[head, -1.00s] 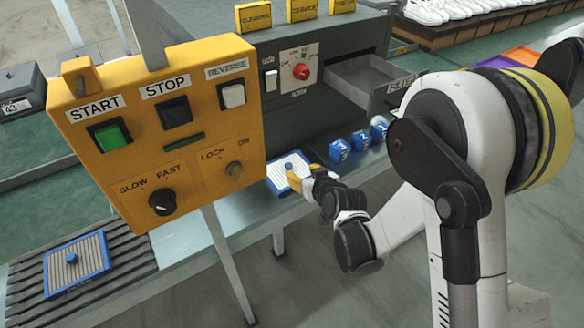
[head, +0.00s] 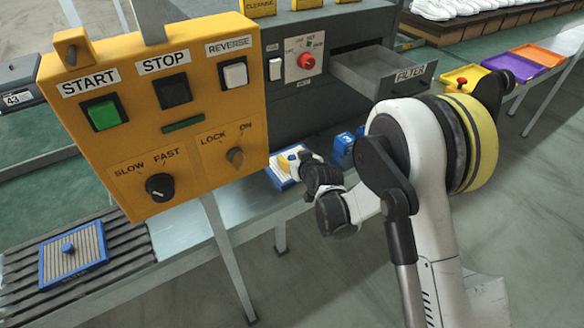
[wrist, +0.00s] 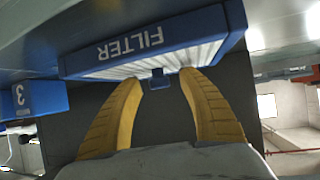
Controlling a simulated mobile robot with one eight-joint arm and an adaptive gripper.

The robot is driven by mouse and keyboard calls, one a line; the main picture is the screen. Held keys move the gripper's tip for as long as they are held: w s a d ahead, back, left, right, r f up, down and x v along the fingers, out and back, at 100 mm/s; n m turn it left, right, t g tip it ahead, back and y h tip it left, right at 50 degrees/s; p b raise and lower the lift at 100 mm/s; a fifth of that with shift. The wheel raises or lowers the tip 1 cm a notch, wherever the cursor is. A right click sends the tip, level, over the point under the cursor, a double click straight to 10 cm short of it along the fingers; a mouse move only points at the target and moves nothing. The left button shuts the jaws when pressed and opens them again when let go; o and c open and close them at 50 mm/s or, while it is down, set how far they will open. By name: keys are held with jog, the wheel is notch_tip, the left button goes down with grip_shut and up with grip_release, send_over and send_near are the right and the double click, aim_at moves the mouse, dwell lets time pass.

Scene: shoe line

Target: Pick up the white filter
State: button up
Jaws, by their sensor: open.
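The white filter has pale pleats and a blue frame. In the head view it (head: 279,179) lies on the metal bench right of the yellow control panel, partly hidden by my gripper (head: 291,158). In the wrist view the filter (wrist: 205,22) shows its FILTER label upside down. Its small blue knob (wrist: 157,79) is between the yellow fingertips of my gripper (wrist: 160,79). The fingers are open, one on each side of the knob, with gaps visible. A second filter (head: 88,262), with duller beige pleats and a blue frame, lies on the dark slats at left.
The yellow control panel (head: 150,125) stands close left of my arm. Blue numbered blocks (head: 344,147) sit just right of the filter; block 3 also shows in the wrist view (wrist: 20,100). An open drawer (head: 405,88) labelled FILTER juts out behind.

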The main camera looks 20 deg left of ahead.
grip_shut()
jog(key=shift+r, duration=0.1)
